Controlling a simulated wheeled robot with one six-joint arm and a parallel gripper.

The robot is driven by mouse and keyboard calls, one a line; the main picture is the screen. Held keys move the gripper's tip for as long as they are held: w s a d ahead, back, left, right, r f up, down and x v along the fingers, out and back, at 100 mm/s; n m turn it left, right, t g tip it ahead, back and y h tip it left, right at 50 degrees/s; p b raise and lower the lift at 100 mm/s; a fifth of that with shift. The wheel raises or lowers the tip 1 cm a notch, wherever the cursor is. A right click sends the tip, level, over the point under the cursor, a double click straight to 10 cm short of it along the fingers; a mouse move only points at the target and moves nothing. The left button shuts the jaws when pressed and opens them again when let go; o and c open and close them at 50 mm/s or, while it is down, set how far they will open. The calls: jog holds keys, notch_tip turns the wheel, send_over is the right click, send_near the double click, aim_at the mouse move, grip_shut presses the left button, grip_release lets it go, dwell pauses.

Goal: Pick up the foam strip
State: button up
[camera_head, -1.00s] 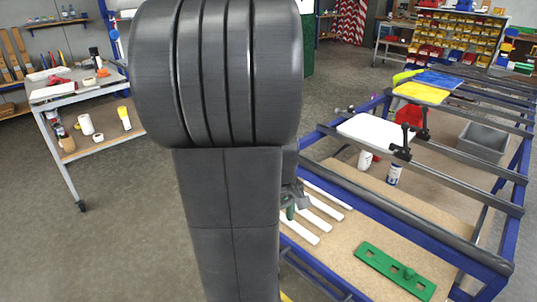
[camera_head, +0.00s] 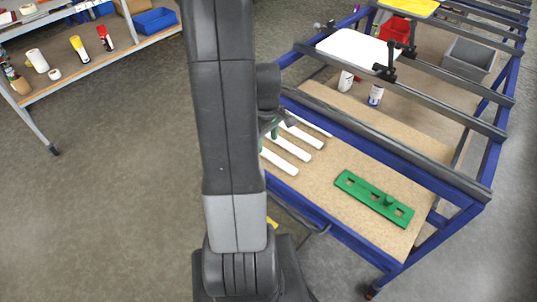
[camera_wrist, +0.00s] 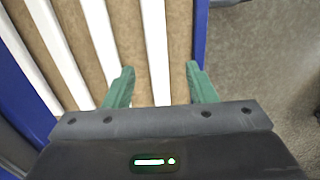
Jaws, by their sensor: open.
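Several white foam strips lie side by side on the brown board of the blue-framed table, and one strip (camera_head: 278,161) shows clear of my arm in the head view. In the wrist view one strip (camera_wrist: 155,45) runs between my gripper's two green fingers, with another strip (camera_wrist: 103,40) just left of it. My gripper (camera_wrist: 160,70) is open, with a finger on each side of that strip and a gap to both. I cannot tell how high the fingertips are above the board. In the head view my gripper (camera_head: 268,134) is partly hidden behind my arm.
A green slotted block (camera_head: 374,198) with a knob lies on the board (camera_head: 325,185) right of the strips. A dark rail and blue frame bar (camera_head: 400,165) run behind it. A white panel (camera_head: 357,48) is clamped above. A shelf with bottles stands at left, and the floor between is clear.

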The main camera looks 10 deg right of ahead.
aim_at(269, 153)
jog(key=shift+d+f+p, duration=0.15)
jog(key=shift+f+p, duration=0.05)
jog(key=shift+f, duration=1.15)
jog(key=shift+d+f+p, duration=0.15)
jog(key=shift+f+p, duration=0.05)
jog(key=shift+f, duration=1.1)
jog(key=shift+c, duration=0.4)
jog(key=c, duration=1)
